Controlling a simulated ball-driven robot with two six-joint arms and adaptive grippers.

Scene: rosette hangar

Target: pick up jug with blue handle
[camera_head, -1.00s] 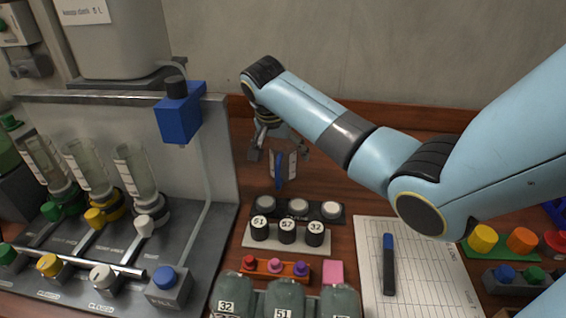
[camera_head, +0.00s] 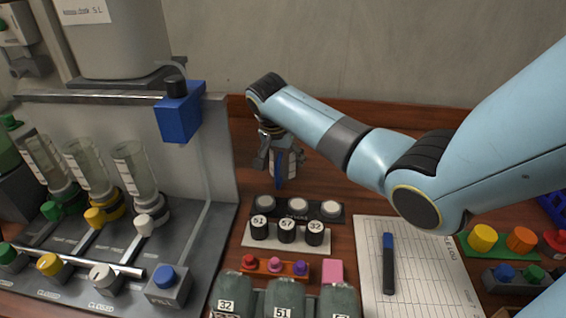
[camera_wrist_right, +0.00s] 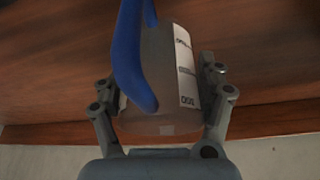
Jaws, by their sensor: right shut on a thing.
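The jug (camera_head: 294,163) is a small clear vessel with a white label strip and a blue handle (camera_head: 281,172). It stands at the back of the wooden table, below the wall. My right gripper (camera_head: 281,155) reaches down over it from above, with a finger on each side. In the right wrist view the jug (camera_wrist_right: 165,75) lies between the fingers of the right gripper (camera_wrist_right: 163,108), which are shut on its body. The blue handle (camera_wrist_right: 127,55) faces the camera there. Whether the jug's base touches the table cannot be told. My left gripper is not in view.
A grey dispensing rig (camera_head: 205,230) with funnels, valves and a blue box (camera_head: 180,115) stands at left. In front of the jug are a dark tray (camera_head: 322,218) of white discs and numbered black weights (camera_head: 287,232). A paper sheet (camera_head: 425,270) with a marker (camera_head: 388,262) lies right.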

